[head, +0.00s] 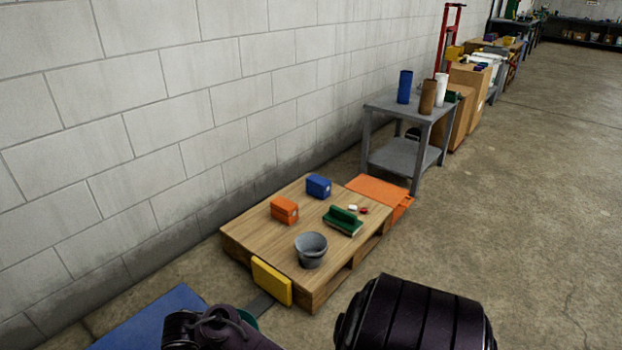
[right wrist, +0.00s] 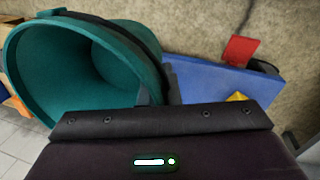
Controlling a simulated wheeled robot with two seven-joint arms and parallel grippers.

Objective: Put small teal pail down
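The teal pail (right wrist: 85,60) fills the left of the right wrist view, its open mouth partly toward the camera. A dark band runs along its upper edge. The fingers of my right gripper (right wrist: 160,90) are at its rim, one inside and one outside, closed on the wall. In the head view only a sliver of the teal pail (head: 249,319) shows behind a dark part of my arm at the bottom edge. Its base is hidden, so I cannot tell whether it touches a surface. My left gripper is not identifiable in either view.
A wooden pallet (head: 255,226) holds a grey bucket (head: 311,249), an orange box (head: 284,210), a blue box (head: 318,186) and a green object (head: 343,221). A yellow block (head: 271,281) stands at its near edge. A blue surface (head: 150,322) lies bottom left. A grey table (head: 392,107) stands behind.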

